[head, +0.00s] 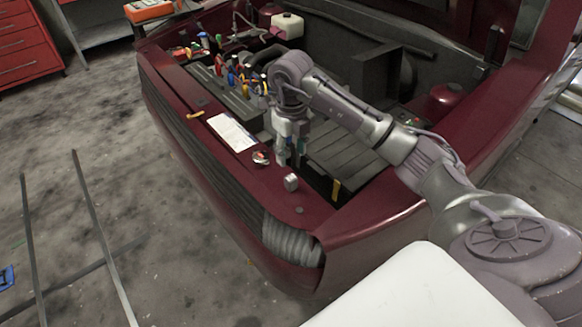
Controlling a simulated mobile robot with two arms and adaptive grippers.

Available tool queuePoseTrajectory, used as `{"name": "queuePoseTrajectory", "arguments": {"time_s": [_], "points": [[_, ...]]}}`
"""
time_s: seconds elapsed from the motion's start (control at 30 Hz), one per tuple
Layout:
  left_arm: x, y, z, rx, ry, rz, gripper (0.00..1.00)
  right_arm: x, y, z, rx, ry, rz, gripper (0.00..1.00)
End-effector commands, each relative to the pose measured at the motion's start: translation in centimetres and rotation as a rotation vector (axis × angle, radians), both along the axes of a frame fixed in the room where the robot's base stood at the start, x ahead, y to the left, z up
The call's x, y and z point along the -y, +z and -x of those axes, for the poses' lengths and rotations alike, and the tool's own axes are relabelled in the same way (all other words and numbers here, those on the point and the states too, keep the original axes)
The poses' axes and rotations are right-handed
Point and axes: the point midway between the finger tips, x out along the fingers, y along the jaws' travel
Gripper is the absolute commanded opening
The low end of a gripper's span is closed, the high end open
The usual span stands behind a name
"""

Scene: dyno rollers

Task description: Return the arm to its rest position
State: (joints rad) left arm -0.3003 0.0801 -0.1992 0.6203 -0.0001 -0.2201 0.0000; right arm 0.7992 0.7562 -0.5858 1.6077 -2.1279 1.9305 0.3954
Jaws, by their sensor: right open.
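My right arm comes in from the lower right and reaches over the open engine bay of a dark red car (190,140). My right gripper (290,160) points down above the bay's front edge. Its fingers are apart, and I see nothing held between them. A small red and dark round item (261,157) lies on the panel to the gripper's left. My left gripper is not in view.
A white paper (231,132) lies on the front panel. Coloured parts (232,75) and a white reservoir (287,25) are farther back in the bay. A red tool cabinet (28,45) stands at upper left. Metal rails (100,235) lie over the floor at left.

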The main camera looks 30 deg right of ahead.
Motion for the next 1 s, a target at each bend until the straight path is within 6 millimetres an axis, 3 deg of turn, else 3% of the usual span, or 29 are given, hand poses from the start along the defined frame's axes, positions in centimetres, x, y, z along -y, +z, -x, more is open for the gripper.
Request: {"name": "queuePoseTrajectory", "arguments": {"time_s": [0.2, 0.77, 0.87, 0.97, 1.0], "points": [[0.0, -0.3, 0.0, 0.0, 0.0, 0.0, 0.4, 0.0, 1.8, 0.0, 0.0, 0.0, -0.001, 0.53], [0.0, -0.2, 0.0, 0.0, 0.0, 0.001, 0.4, -0.2, 1.9, 0.0, 0.001, 0.002, -0.004, 0.53], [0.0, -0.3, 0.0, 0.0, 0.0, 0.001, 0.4, -1.7, 1.2, -0.1, 0.019, 0.029, -0.055, 0.53], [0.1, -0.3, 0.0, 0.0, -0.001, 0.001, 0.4, -5.9, 0.1, -0.3, 0.071, 0.094, -0.202, 0.53], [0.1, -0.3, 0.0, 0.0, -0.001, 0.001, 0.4, -8.4, -0.4, -0.3, 0.1, 0.124, -0.292, 0.53]]}}
